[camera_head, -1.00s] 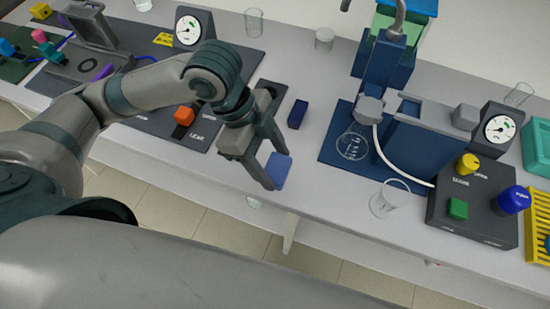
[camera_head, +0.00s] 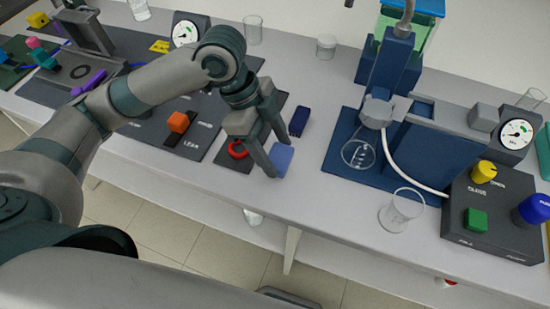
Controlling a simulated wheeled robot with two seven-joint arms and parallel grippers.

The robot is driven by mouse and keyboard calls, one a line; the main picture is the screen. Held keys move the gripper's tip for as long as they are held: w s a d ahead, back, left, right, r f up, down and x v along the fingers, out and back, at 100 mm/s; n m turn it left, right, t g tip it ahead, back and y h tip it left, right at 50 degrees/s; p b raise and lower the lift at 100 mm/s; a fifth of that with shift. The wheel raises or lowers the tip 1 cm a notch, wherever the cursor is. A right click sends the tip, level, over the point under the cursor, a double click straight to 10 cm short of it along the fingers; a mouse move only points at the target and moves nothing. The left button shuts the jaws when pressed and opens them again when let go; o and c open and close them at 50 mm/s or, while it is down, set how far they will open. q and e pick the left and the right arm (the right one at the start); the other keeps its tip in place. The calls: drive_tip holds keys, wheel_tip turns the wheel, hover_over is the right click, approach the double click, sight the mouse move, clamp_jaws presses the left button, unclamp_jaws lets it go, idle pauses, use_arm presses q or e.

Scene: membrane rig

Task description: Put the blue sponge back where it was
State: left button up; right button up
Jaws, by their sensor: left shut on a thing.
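The blue sponge (camera_head: 283,160) is a flat, light-blue block near the front edge of the bench. My left gripper (camera_head: 273,158) points down and is shut on it, with the sponge at its fingertips. I cannot tell whether the sponge touches the bench top. A small dark navy block (camera_head: 299,121) stands on the bench just behind the sponge, apart from it. My right gripper is out of view.
A red ring (camera_head: 238,150) lies on a dark plate left of the gripper. An orange knob (camera_head: 178,122) sits on the panel further left. A flask (camera_head: 359,151) stands on the blue rig base; an empty beaker (camera_head: 401,209) stands at front right. Bench between them is clear.

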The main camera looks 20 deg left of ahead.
sight(271, 154)
use_arm(q)
drive_tip(key=shift+f, duration=0.45)
drive_tip(key=shift+f+p, duration=0.35)
drive_tip(key=shift+f, duration=1.3)
drive_tip(key=o, duration=0.9)
drive_tip(key=shift+o, duration=0.2)
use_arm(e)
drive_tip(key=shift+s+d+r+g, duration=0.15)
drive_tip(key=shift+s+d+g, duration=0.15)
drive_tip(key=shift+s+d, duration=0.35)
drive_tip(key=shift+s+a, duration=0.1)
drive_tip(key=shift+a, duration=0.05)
